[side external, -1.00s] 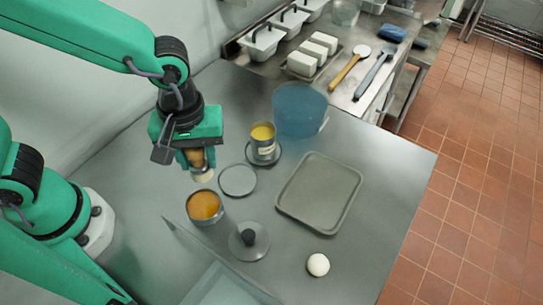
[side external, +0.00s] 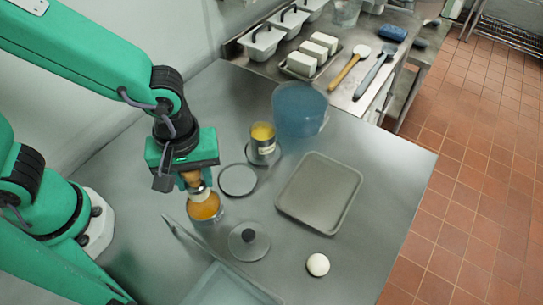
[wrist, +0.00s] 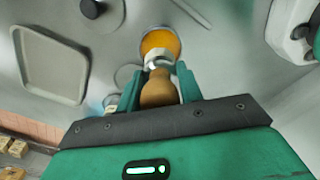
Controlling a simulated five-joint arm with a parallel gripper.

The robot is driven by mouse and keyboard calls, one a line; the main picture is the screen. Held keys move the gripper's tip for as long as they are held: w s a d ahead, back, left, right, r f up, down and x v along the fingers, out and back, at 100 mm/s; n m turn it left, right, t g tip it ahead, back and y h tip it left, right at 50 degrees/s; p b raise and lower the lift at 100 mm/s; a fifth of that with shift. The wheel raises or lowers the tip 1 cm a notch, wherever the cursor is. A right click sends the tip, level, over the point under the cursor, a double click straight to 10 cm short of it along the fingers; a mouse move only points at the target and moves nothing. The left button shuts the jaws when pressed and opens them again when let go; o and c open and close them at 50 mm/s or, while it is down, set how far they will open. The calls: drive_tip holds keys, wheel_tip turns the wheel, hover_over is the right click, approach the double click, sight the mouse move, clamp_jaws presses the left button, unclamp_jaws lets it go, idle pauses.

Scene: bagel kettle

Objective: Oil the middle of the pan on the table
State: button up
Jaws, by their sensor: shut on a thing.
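My gripper (side external: 193,180) is shut on a brush with a wooden handle (wrist: 158,90) and a pale head (wrist: 154,61). The brush points downward, its head at the pot of orange liquid (side external: 206,210). I cannot tell whether the bristles touch the liquid. The pot's orange surface also shows in the wrist view (wrist: 161,40), just beyond the brush head. The pan (side external: 319,188) is a grey rectangular tray with rounded corners, flat and empty, on the table to the right of the gripper. It also shows at the left of the wrist view (wrist: 50,65).
A yellow-filled can (side external: 262,145), a grey disc (side external: 238,180) and a blue bucket (side external: 300,110) stand behind. A knobbed lid (side external: 248,243), a white round ball (side external: 318,265) and a pale tray (side external: 225,287) lie in front. The table is clear right of the pan.

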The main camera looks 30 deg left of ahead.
sight(199, 192)
drive_tip(key=shift+f, duration=2.05)
drive_tip(key=shift+f, duration=0.65)
idle(1.1)
drive_tip(key=shift+r, duration=0.15)
drive_tip(key=shift+r, duration=3.4)
